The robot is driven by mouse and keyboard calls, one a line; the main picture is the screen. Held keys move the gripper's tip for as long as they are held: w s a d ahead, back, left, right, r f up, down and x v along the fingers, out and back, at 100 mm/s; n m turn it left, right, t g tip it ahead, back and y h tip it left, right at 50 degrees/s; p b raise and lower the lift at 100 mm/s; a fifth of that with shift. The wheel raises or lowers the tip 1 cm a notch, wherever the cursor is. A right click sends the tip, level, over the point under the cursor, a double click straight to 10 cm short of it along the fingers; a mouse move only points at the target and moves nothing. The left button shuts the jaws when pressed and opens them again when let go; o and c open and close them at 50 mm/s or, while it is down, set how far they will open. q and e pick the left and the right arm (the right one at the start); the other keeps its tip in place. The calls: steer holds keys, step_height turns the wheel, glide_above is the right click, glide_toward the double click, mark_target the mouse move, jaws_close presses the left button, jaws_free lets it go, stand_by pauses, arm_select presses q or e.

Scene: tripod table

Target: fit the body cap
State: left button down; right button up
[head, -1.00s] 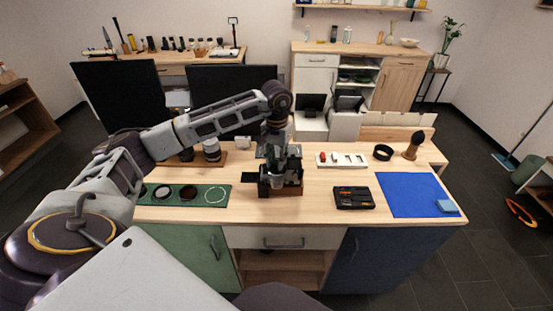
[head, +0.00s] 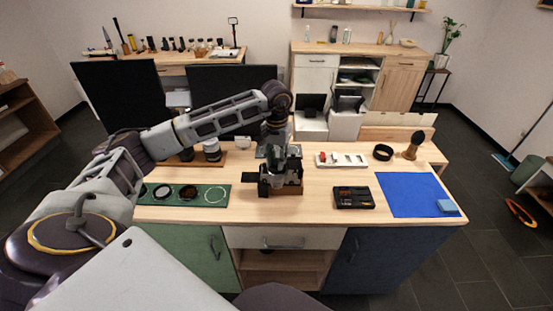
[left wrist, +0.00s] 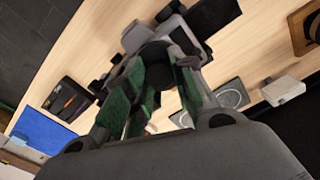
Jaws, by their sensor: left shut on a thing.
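A black camera body (head: 270,188) sits on a small wooden block in the middle of the table, with a dark flat piece sticking out at its left. My left gripper (head: 279,170) is right at it and covers much of it. In the left wrist view, the green-padded fingers (left wrist: 155,85) are closed on a dark round thing (left wrist: 157,55), which looks like the body cap. It is mostly hidden in the head view, and I cannot tell whether it touches the camera's mount. My right gripper is not in view.
A green mat (head: 226,187) with dark discs and a pale ring outline lies at left. A black tray (head: 353,205), a blue mat (head: 405,205) with a blue block (head: 447,206), and a white holder (head: 330,165) lie to the right. Lenses (head: 211,150) stand behind at left.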

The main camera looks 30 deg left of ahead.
arm_select(q)
steer(key=shift+s+f, duration=0.1)
steer(key=shift+f, duration=0.15)
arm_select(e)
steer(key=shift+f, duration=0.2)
arm_select(q)
steer(key=shift+m+b, duration=0.6)
steer(key=shift+m, duration=0.6)
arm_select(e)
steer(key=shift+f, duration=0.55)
arm_select(q)
steer(key=shift+f+m, duration=0.1)
steer(key=shift+m, duration=0.4)
steer(key=shift+m+b, duration=0.55)
steer(key=shift+m, duration=0.15)
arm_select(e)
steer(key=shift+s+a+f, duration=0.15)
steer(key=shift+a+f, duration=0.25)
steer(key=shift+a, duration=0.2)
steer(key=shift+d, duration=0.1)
arm_select(q)
steer(key=shift+s, duration=0.1)
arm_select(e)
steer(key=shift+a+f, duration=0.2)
